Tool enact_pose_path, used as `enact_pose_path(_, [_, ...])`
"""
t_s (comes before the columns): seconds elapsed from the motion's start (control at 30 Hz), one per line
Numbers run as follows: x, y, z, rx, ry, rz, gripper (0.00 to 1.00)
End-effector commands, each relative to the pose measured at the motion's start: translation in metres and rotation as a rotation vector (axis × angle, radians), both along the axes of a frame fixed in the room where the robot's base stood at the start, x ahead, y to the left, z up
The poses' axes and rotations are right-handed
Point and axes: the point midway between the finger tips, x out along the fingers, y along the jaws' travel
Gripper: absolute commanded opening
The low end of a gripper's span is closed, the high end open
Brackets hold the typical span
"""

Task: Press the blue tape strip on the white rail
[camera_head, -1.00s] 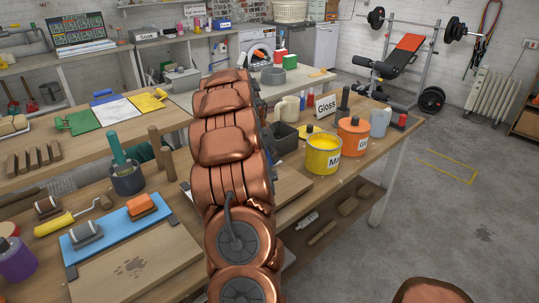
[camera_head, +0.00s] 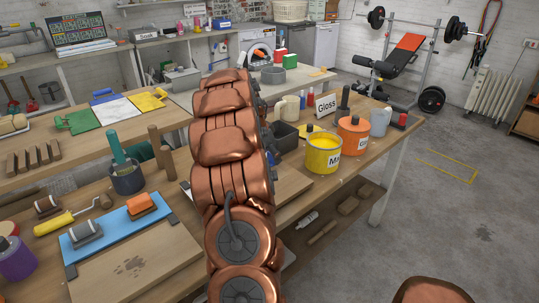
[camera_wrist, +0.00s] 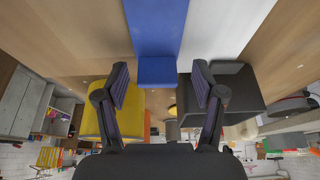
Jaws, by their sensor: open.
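Contact with the strip cannot be told. In the head view my arm hides the gripper and the strip.
A yellow can (camera_head: 323,155), an orange can (camera_head: 353,136) and a dark open box (camera_head: 285,136) stand right of my arm. A blue tray (camera_head: 117,220) and a dark pot with handles (camera_head: 128,179) are at the left.

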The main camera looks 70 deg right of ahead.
Motion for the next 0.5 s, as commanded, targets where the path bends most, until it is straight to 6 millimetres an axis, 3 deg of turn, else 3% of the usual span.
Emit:
enact_pose_path(0.3, [0.001,0.001,0.003,0.0,0.0,0.0,0.7])
enact_pose_path(0.5, [0.006,0.007,0.026,-0.007,-0.002,0.002,0.7])
